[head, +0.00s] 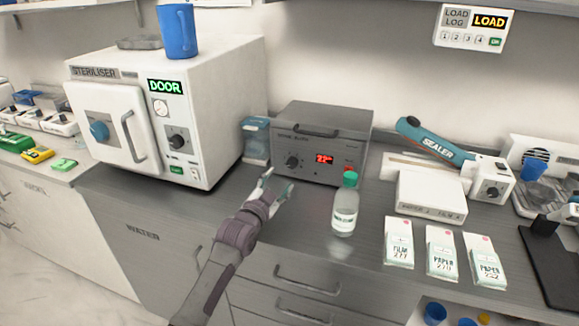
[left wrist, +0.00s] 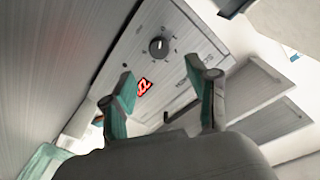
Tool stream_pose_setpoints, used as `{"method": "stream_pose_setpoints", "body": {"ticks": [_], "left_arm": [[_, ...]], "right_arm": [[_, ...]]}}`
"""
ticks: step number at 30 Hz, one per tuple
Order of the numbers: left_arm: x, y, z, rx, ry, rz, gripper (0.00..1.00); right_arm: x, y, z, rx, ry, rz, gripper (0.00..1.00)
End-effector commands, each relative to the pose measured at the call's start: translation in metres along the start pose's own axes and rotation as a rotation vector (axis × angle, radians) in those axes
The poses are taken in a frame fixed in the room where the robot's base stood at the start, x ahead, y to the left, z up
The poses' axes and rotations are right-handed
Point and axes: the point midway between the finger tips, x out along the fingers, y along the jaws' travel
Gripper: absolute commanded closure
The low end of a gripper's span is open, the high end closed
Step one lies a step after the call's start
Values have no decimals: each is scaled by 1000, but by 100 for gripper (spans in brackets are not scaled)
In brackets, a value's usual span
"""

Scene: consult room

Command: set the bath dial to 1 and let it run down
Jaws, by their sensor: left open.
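The bath (head: 322,145) is a grey metal box on the counter with a red lit display (head: 325,159) that seems to read 22. Its black dial (head: 292,162) is on the left of the front face. In the left wrist view the dial (left wrist: 159,47) shows with marks around it, and the red display (left wrist: 145,87) shows between the fingers. My left gripper (head: 277,185) is open and empty, just in front of the bath and below the dial. In the left wrist view its teal-padded fingers (left wrist: 165,98) are apart, with the dial beyond their tips, untouched. My right gripper is out of view.
A clear bottle with a green cap (head: 345,205) stands right of my left gripper. A white steriliser (head: 160,112) is to the left, with a blue container (head: 256,140) beside it. A sealer (head: 440,150) and several film and paper boxes (head: 441,250) are to the right.

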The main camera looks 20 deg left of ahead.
Motion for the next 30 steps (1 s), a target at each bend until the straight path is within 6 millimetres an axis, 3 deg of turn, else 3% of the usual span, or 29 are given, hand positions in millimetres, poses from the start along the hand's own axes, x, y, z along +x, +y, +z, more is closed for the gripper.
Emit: {"method": "stream_pose_setpoints", "body": {"ticks": [6,12,18,27,30], "left_arm": [[41,-1,-1,0,1,0,41],[67,0,0,0,0,1,41],[78,1,0,1,-1,1,41],[80,0,0,1,0,1,41],[80,0,0,1,0,1,54]], "right_arm": [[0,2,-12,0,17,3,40],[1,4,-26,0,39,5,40],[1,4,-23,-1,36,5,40],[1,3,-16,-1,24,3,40],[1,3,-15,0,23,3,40]]}}
